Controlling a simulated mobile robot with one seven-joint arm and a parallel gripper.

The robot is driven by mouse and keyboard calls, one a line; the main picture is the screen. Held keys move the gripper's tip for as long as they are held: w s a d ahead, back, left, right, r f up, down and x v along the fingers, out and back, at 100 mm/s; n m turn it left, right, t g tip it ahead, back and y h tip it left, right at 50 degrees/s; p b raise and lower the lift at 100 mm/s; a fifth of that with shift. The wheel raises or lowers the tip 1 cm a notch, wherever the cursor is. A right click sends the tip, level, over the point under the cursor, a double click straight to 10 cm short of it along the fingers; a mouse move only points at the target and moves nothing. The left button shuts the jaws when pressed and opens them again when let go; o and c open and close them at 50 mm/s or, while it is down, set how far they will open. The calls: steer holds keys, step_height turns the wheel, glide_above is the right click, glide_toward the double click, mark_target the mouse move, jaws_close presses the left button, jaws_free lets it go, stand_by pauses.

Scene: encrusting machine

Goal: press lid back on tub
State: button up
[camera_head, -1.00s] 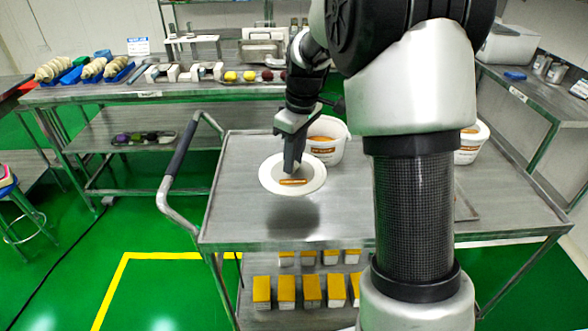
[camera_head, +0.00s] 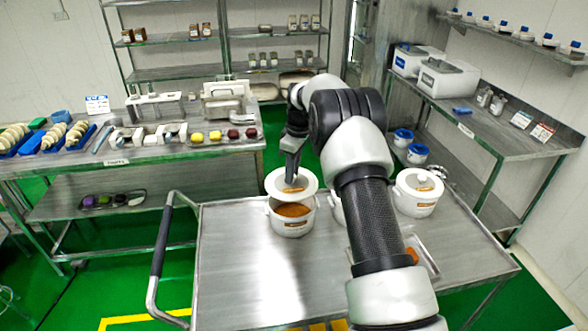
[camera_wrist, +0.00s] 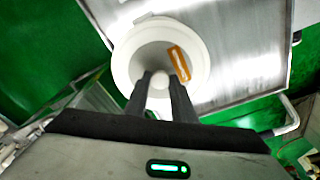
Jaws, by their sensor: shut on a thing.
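My gripper (camera_head: 290,178) is shut on the knob of a round white lid (camera_head: 277,187) with an orange label. In the wrist view, the white knob sits between the two dark fingertips (camera_wrist: 160,82), and the lid (camera_wrist: 132,72) spreads out beyond them. The open white tub (camera_head: 292,228), with an orange-brown filling, stands upright on the steel cart (camera_head: 245,265). The lid is held above the tub and covers the far part of its mouth in the head view. The near part of the filling shows. The height of the gap is hard to tell.
A lidded white tub (camera_head: 415,208) stands at the cart's right. Another tub (camera_head: 337,210) is mostly hidden behind my arm, and a tray (camera_head: 424,252) lies nearby. The cart's front left is clear. A handle (camera_head: 162,240) rises at its left. A steel table (camera_head: 210,150) stands behind.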

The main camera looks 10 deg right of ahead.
mark_target(293, 187)
steer(key=shift+w+d+f, duration=0.1)
steer(key=shift+w+d, duration=0.05)
steer(key=shift+f+b, duration=0.95)
steer(key=shift+f, duration=1.05)
steer(key=shift+f+b, duration=0.6)
steer(key=shift+f, duration=0.5)
steer(key=shift+f+b, duration=0.15)
steer(key=shift+b, duration=0.35)
steer(key=o, duration=1.6)
